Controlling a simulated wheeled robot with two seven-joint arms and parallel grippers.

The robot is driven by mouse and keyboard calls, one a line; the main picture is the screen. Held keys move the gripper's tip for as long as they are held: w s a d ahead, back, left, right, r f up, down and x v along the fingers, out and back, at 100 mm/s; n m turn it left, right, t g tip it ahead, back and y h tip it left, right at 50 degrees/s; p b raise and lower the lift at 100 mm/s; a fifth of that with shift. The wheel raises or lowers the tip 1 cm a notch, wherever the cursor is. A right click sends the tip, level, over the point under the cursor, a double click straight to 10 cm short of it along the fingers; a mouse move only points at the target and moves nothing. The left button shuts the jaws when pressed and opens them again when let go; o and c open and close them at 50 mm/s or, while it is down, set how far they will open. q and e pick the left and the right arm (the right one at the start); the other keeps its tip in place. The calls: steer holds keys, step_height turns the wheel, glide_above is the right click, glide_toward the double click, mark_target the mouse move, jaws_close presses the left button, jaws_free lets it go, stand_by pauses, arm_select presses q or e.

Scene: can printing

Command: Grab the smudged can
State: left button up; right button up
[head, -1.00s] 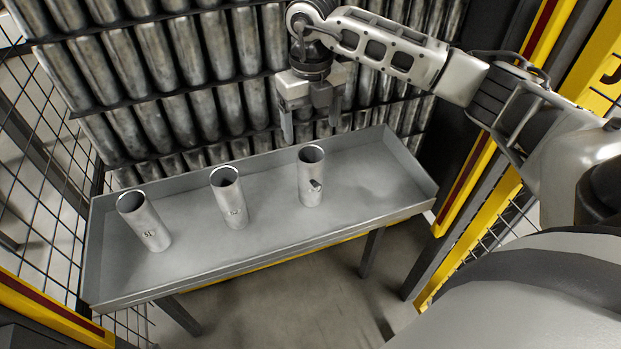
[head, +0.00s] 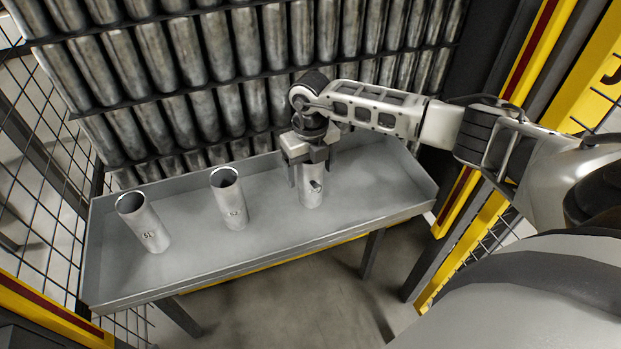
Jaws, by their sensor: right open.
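Three upright metal cans stand in a grey tray table (head: 270,239). The right can (head: 311,190) carries a dark smudge on its front. The middle can (head: 231,200) and the left can (head: 144,221) bear small printed marks. My right gripper (head: 308,180) is open and lowered over the smudged can, with its fingers on either side of the can's upper part. The gripper hides the can's rim. I cannot tell whether the fingers touch it. My left gripper is not in view.
Racks of several metal cans (head: 200,70) stand behind the tray. The tray has a raised rim all round, and its right end is clear. Wire mesh fencing (head: 40,150) stands at left, and yellow posts (head: 540,50) at right.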

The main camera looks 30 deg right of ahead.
steer(key=c, duration=1)
steer(key=shift+r, duration=0.1)
steer(key=shift+c, duration=0.2)
